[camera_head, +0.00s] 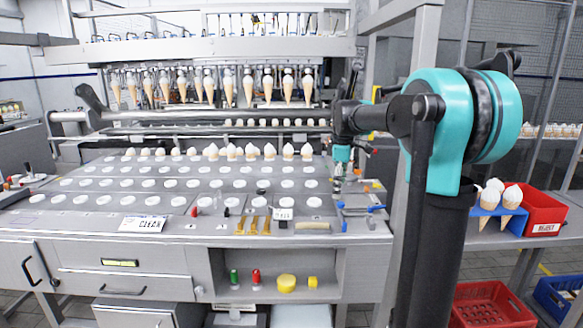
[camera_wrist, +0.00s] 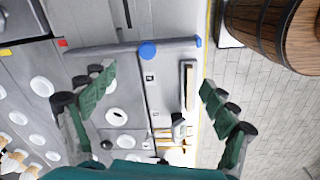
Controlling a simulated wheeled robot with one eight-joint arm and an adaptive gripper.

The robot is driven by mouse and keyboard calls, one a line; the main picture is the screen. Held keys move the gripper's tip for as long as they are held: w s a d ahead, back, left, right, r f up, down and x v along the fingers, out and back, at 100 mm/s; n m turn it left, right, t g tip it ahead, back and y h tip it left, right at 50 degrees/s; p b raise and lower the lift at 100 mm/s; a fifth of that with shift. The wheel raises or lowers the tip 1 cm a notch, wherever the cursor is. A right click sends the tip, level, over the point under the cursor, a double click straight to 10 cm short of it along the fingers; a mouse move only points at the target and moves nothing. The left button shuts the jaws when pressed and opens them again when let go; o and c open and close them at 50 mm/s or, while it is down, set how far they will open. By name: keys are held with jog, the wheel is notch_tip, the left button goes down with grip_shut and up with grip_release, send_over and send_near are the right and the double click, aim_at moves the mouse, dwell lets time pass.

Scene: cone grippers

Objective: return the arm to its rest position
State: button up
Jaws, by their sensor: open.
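My arm rises at the right of the head view, with a teal joint (camera_head: 437,120), and reaches left toward the machine. My gripper (camera_head: 342,172) hangs pointing down near the right end of the machine's deck. In the wrist view my gripper (camera_wrist: 158,76) has its two green fingers wide apart, with nothing between them. Below it lies the grey deck (camera_wrist: 130,75), apart from the fingers. The fingertips are too small to make out in the head view.
A red reject bin (camera_head: 541,213) and a blue holder with cones (camera_head: 487,218) stand at right. A wooden barrel (camera_wrist: 275,30) shows in the wrist view, beside open tiled floor.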

jog(key=s+d+f+m+t, duration=0.1)
jog(key=s+f+m, duration=0.6)
jog(key=s+f, duration=0.4)
jog(key=s+d+f+m+t, duration=0.2)
jog(key=s+f+m, duration=0.5)
jog(key=s+f, duration=0.5)
jog(key=s, duration=0.5)
jog(key=shift+s+d+f+t, duration=0.15)
jog(key=shift+s+f+t, duration=0.05)
jog(key=shift+f+t, duration=0.1)
